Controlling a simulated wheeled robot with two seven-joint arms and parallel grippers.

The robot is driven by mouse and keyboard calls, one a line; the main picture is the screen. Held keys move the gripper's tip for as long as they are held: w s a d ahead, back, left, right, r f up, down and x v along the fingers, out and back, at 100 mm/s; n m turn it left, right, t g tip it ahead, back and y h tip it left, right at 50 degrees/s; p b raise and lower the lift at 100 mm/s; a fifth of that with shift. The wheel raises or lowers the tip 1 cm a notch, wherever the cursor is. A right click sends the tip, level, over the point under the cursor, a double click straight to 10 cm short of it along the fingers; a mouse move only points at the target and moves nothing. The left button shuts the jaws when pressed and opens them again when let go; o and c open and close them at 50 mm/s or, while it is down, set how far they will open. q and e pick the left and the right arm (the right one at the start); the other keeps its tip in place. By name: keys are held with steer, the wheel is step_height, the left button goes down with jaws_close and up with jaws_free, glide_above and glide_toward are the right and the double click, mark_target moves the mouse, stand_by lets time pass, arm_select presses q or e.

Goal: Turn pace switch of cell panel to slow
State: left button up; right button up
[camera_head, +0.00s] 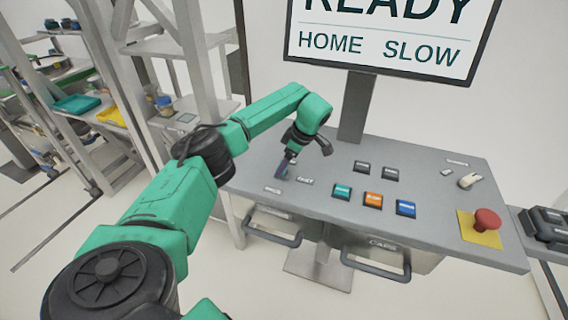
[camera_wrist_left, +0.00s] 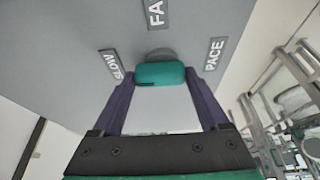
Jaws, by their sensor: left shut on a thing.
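The grey cell panel (camera_head: 330,165) stands ahead in the head view. My left gripper (camera_head: 286,163) reaches down to its left part. In the left wrist view the pace switch, a teal knob (camera_wrist_left: 160,73), sits between the two purple fingertips of my left gripper (camera_wrist_left: 161,78), which is shut on it. Labels around it read SLOW (camera_wrist_left: 110,65), FA, cut off by the frame edge (camera_wrist_left: 156,13), and PACE (camera_wrist_left: 215,53). The knob's pointing direction is not clear. In the head view the gripper largely hides the knob. My right gripper is not in view.
A screen (camera_head: 390,35) above the panel shows READY, HOME and SLOW. Teal (camera_head: 342,192), orange (camera_head: 373,200) and blue (camera_head: 405,208) buttons lie right of the gripper. A red emergency button (camera_head: 487,219) is at the far right. Drawer handles (camera_head: 375,270) stick out below.

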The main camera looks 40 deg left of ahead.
arm_select(q)
steer(key=shift+r, duration=0.1)
stand_by(0.4)
steer(key=o, duration=1.2)
steer(key=shift+o, duration=0.2)
steer(key=b+v, duration=0.1)
steer(key=v, duration=1.3)
steer(key=shift+r+b, duration=0.3)
steer(key=shift+w, duration=0.15)
